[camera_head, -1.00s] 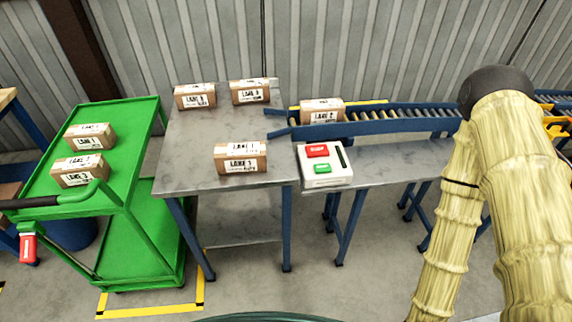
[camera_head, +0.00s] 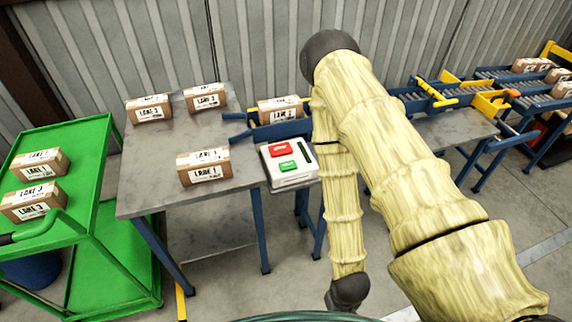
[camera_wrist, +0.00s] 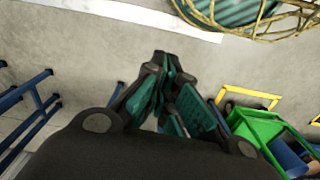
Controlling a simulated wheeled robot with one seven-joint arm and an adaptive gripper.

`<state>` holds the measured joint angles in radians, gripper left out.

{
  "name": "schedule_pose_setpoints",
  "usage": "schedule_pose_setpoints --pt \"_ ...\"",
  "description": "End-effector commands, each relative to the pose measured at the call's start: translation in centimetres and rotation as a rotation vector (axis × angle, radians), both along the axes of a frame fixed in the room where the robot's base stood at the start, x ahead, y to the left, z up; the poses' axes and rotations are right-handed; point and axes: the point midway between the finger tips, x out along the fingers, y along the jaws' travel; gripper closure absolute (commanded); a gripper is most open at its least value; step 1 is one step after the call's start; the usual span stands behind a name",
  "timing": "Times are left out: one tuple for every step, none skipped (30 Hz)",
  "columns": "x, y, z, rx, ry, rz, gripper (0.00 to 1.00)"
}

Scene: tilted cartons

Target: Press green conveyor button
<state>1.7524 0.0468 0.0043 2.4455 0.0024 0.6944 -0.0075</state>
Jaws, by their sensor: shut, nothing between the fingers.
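The green button (camera_head: 288,165) sits on a white control box (camera_head: 304,176), just below a red button (camera_head: 281,149). The box is at the right end of the steel table, in front of the conveyor. My arm hangs just right of the box in the head view, with its dark lower end well below the box; the fingers cannot be made out there. In the wrist view my gripper (camera_wrist: 163,62) is shut and empty over bare floor. The button is not visible in the wrist view.
Several cartons stand on the steel table (camera_head: 150,190) and green cart (camera_head: 90,150). One carton (camera_head: 280,108) is at the conveyor's near end. My arm hides part of the conveyor (camera_head: 410,103). Blue table legs (camera_wrist: 35,105) and the green cart (camera_wrist: 255,125) flank the gripper in the wrist view.

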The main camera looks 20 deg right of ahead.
Motion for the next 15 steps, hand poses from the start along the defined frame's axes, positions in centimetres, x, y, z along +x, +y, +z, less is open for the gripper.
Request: schedule_pose_setpoints --pt "0.6 0.2 0.1 0.007 -0.006 -0.004 1.00" --pt "1.1 0.4 0.1 0.013 -0.011 -0.007 1.00" --pt "2.0 0.7 0.1 0.023 -0.020 -0.010 1.00" --pt "2.8 0.9 0.1 0.032 -0.027 -0.012 1.00" --pt "3.6 1.4 0.2 0.042 -0.033 -0.017 1.00" --pt "5.0 2.0 0.3 0.059 -0.047 -0.019 1.00" --pt "6.1 2.3 0.4 0.071 -0.057 -0.024 1.00" --pt "7.4 2.7 0.6 0.084 -0.068 -0.027 1.00" --pt "9.0 3.2 0.9 0.103 -0.083 -0.030 1.00" --pt "10.3 3.5 1.1 0.117 -0.095 -0.033 1.00" --pt "11.6 3.8 1.4 0.132 -0.107 -0.036 1.00" --pt "13.4 4.2 1.9 0.150 -0.125 -0.039 1.00" --pt "14.7 4.4 2.2 0.165 -0.137 -0.041 1.00" --pt "16.1 4.6 2.7 0.179 -0.152 -0.045 1.00" --pt "17.9 4.9 3.4 0.198 -0.170 -0.048 1.00"
